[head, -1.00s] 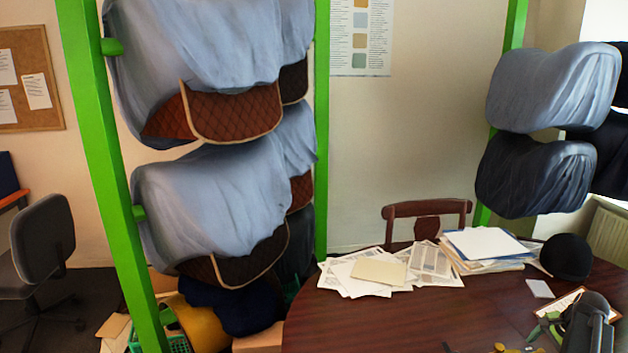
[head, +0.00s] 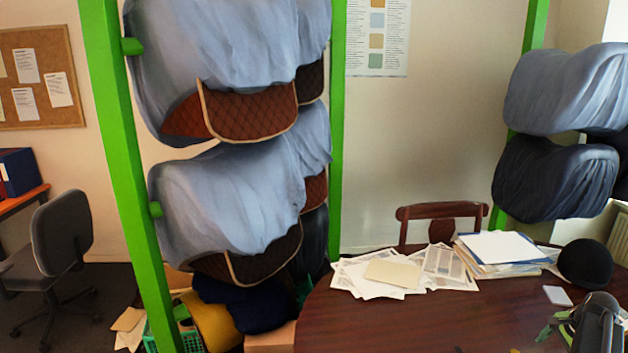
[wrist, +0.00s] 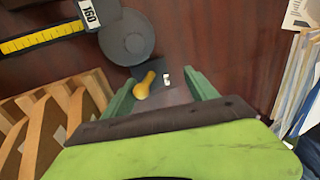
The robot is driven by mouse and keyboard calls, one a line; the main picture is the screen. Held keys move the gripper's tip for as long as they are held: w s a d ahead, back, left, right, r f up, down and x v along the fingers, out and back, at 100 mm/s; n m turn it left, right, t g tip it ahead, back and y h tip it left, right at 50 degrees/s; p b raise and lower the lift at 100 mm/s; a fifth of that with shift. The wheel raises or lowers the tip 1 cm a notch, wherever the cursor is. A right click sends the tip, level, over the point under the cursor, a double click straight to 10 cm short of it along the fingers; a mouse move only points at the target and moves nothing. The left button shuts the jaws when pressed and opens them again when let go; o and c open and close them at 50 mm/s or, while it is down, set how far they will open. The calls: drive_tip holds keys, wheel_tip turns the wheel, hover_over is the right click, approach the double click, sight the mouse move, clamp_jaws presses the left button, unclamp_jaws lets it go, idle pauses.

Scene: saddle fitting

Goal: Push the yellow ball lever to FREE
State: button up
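The yellow ball lever (wrist: 146,84) shows in the wrist view, its rounded yellow end between my fingers as seen from above. It is beside a dark plate (wrist: 150,72) with a small white mark; I cannot read the mark. A round dark grey part (wrist: 127,38) lies just beyond. My gripper (wrist: 162,90) has two green fingers, spread apart with nothing held between them. I cannot tell whether a finger touches the lever. In the head view, the lever cannot be clearly made out.
The wrist view shows a yellow scale (wrist: 42,38) marked 160, a slatted wooden piece (wrist: 60,115) at left and stacked papers (wrist: 298,75) at right. In the head view, papers (head: 400,275), folders (head: 500,250) and a black cap (head: 585,262) lie on the dark table (head: 400,325).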

drive_tip(key=shift+w+a, duration=0.15)
drive_tip(key=shift+w, duration=1.1)
wheel_tip(320, 180, up, 6)
drive_tip(key=p, duration=0.6)
drive_tip(key=shift+s, duration=0.25)
